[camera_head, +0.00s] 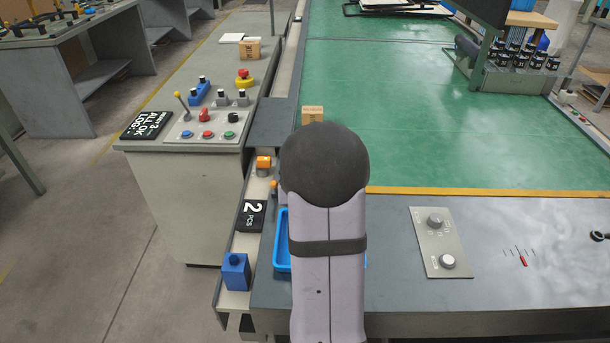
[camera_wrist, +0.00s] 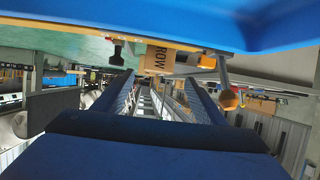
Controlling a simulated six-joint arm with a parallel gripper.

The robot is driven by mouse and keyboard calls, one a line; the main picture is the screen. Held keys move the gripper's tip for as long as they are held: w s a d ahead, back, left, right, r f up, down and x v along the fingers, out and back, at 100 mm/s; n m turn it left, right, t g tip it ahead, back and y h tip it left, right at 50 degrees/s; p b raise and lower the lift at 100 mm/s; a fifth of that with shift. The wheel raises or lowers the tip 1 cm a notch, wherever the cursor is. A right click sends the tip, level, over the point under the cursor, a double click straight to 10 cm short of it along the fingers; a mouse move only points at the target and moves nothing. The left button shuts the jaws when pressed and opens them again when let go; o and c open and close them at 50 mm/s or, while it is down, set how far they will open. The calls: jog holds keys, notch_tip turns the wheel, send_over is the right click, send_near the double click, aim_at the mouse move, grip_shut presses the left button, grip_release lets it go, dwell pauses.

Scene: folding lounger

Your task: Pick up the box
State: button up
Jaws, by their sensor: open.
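A small tan box (camera_head: 312,114) stands at the near left edge of the green surface in the head view, just above my arm's dark round joint, which may hide part of it. Another small cardboard box (camera_head: 250,48) stands on the grey cabinet at the back left. In the wrist view, a tan box with "ROW" lettering (camera_wrist: 160,60) shows beyond my fingertips, near their middle; I cannot tell which box it is. My gripper (camera_wrist: 158,82) is open, with two dark fingers apart and nothing seen between them. In the head view my arm hides the gripper.
A blue tray (camera_head: 281,258) lies partly behind my arm; a blue rim (camera_wrist: 270,22) fills the wrist view's top. A "2 PCS" sign (camera_head: 251,216), a blue block (camera_head: 236,271) and orange parts (camera_head: 263,165) stand at left. A knob panel (camera_head: 440,243) lies right.

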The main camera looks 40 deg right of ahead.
jog(key=shift+w+d+f, duration=0.2)
jog(key=shift+w+d, duration=0.1)
jog(key=shift+w, duration=0.05)
jog(key=shift+d, duration=0.1)
jog(key=shift+p+x, duration=0.5)
jog(key=shift+x, duration=2.05)
jog(key=shift+s, duration=0.1)
jog(key=shift+c, duration=0.4)
jog(key=c, duration=1)
jog(key=shift+r, duration=0.1)
jog(key=shift+c, duration=0.9)
